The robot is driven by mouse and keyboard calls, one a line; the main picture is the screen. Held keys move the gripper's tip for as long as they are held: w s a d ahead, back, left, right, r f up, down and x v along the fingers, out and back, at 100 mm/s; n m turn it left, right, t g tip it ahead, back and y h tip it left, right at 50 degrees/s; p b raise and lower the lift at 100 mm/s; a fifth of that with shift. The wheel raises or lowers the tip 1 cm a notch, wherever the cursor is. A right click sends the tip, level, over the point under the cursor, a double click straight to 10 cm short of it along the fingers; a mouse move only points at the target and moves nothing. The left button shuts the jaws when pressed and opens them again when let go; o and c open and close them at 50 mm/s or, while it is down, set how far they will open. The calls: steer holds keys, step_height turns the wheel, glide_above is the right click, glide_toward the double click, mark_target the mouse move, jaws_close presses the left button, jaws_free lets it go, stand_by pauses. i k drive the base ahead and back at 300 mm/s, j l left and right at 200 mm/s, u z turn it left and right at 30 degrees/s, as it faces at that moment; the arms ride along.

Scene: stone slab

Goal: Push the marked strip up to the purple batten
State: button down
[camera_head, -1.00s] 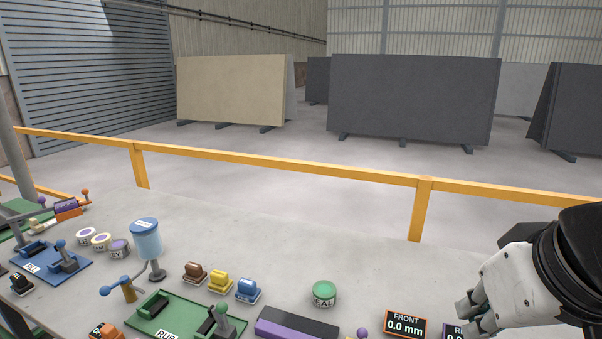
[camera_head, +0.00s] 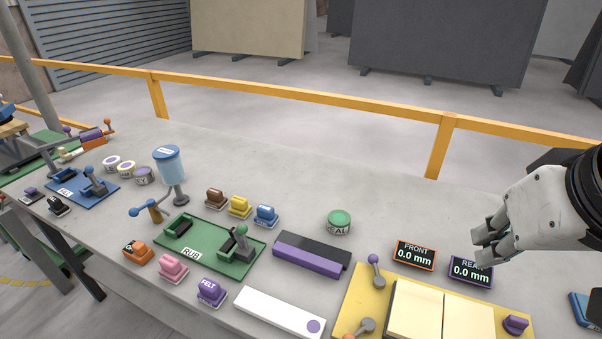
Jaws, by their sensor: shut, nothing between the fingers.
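A white strip (camera_head: 268,312) with a purple dot near its right end lies at the front edge of the table. A purple batten (camera_head: 306,261) with a dark top part behind it lies further back, apart from the strip, with bare table between. My gripper (camera_head: 482,245) is at the right, shut and empty, in front of the REAR display (camera_head: 471,271) in the picture and well right of both strip and batten.
A yellow board (camera_head: 365,297) with pale panels and knobs lies right of the strip. The FRONT display (camera_head: 415,254) reads 0.0 mm. A green RUB tray (camera_head: 203,248) and several coloured blocks, including a purple FELT one (camera_head: 211,292), are to the left.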

mark_target(292, 319)
steer(key=j+u, duration=0.1)
steer(key=u, duration=0.45)
steer(key=i+j+z, duration=0.2)
steer(key=i+j, duration=0.15)
steer(key=i+j+z, duration=0.2)
steer(key=j, duration=0.5)
steer(key=i+j+z, duration=0.15)
steer(key=j, duration=0.6)
steer(key=j+z, duration=0.2)
steer(key=j, duration=0.55)
